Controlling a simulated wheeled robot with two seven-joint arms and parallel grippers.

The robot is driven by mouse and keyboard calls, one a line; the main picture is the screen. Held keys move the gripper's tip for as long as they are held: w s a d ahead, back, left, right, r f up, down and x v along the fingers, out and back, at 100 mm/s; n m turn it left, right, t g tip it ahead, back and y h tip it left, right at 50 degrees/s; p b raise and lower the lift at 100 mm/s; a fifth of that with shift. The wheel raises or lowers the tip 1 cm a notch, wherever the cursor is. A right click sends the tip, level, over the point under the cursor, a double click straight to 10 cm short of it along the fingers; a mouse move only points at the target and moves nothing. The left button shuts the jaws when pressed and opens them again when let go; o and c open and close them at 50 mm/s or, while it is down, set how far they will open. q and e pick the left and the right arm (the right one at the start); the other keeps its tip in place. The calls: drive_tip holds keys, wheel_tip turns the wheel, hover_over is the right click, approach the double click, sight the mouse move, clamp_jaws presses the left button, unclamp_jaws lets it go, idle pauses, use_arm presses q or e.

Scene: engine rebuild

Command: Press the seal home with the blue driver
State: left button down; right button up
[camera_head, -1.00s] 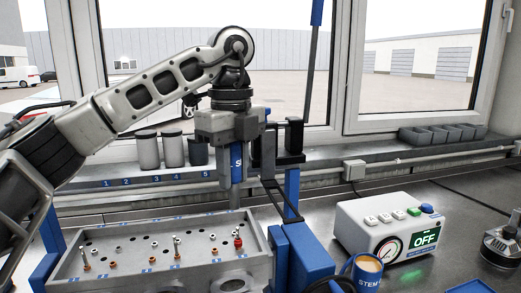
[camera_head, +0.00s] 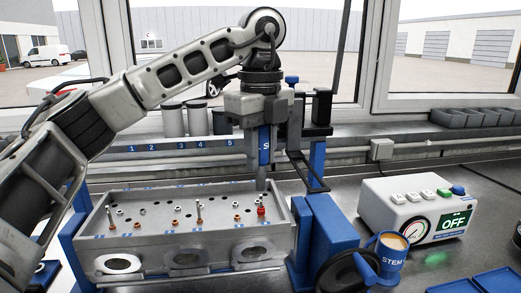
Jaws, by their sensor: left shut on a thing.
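My left gripper (camera_head: 264,122) is shut on the blue driver (camera_head: 264,145), which hangs upright with its grey shaft (camera_head: 261,172) pointing down. The shaft's end is just above the right end of the grey metal engine block (camera_head: 120,240). A small red piece (camera_head: 261,212) stands on a stem there, almost in line under the shaft, with a small gap seeming to remain between them. Several orange-brown seals (camera_head: 236,218) and metal stems (camera_head: 198,208) sit along the block's top. Whether the red piece is the seal I cannot tell. My right gripper is not in view.
A blue stand with black arms (camera_head: 318,105) is close to the right of the driver. A blue mug (camera_head: 390,255) and a gauge box reading OFF (camera_head: 400,205) are on the right. Grey cups (camera_head: 172,120) line the sill behind. A black curved thing (camera_head: 345,272) lies in front.

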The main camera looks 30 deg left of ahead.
use_arm(q)
drive_tip(key=shift+f+b, duration=0.55)
drive_tip(key=shift+f, duration=0.15)
idle(0.5)
drive_tip(key=shift+f+b, duration=1.1)
drive_tip(key=shift+f, duration=0.55)
idle(1.3)
drive_tip(key=shift+r, duration=0.15)
idle(0.5)
drive_tip(key=shift+r+p, duration=1.45)
drive_tip(key=shift+r, duration=0.25)
drive_tip(key=shift+r+p, duration=1.1)
drive_tip(key=shift+r, duration=0.25)
